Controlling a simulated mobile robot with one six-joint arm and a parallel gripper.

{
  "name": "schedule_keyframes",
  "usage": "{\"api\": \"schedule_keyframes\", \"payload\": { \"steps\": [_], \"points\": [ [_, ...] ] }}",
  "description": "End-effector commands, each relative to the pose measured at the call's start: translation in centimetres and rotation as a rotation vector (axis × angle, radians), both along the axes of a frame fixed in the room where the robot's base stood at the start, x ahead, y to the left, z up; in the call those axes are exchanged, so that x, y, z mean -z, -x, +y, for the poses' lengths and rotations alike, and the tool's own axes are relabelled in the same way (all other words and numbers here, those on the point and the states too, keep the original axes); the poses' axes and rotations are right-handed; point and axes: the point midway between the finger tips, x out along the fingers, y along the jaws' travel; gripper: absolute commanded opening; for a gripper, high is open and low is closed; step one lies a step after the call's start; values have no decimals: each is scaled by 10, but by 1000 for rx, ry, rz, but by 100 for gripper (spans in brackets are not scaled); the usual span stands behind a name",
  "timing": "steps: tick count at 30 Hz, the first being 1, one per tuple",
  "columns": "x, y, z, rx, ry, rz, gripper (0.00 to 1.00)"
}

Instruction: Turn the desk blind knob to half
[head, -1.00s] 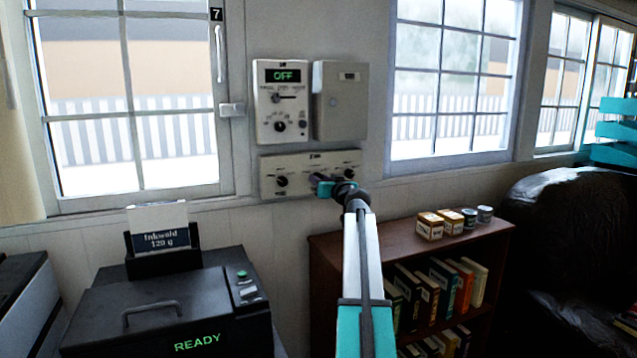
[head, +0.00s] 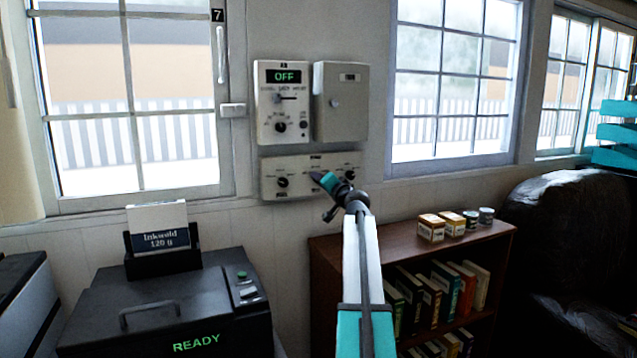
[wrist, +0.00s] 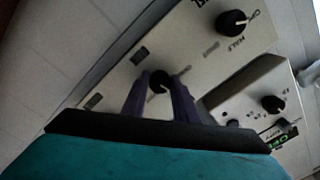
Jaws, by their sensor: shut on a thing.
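The low wall panel (head: 300,192) carries a row of black knobs. Its left knob (head: 283,182) and right knob (head: 349,175) show in the head view; the middle one is hidden behind my gripper (head: 318,177). In the wrist view, my purple fingers (wrist: 160,100) are shut on the black middle knob (wrist: 159,80), one on each side. My gripper is rolled, so the panel appears tilted there. Another knob (wrist: 232,22) stands free, with "HALF" lettering beside it. I cannot read which knob is the desk blind's, nor the held knob's exact setting.
Above the panel hang a control box (head: 283,110) showing "OFF" and a plain grey box (head: 341,100). A dark machine (head: 170,310) reading "READY" stands at lower left. A bookshelf (head: 420,245) with small boxes and tins on top stands at right.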

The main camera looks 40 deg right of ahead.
Motion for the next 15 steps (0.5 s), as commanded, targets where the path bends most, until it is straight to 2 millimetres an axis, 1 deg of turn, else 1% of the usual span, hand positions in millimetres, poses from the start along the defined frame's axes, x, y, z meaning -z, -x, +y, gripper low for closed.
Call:
{"api": "schedule_keyframes", "payload": {
  "steps": [1, 7, 15],
  "points": [
    [-5, -3, 2, -3, -33, -19, 4],
    [-5, -3, 2, -4, -143, -64, 4],
    [-5, -3, 2, -4, -208, -90, 4]
  ]
}}
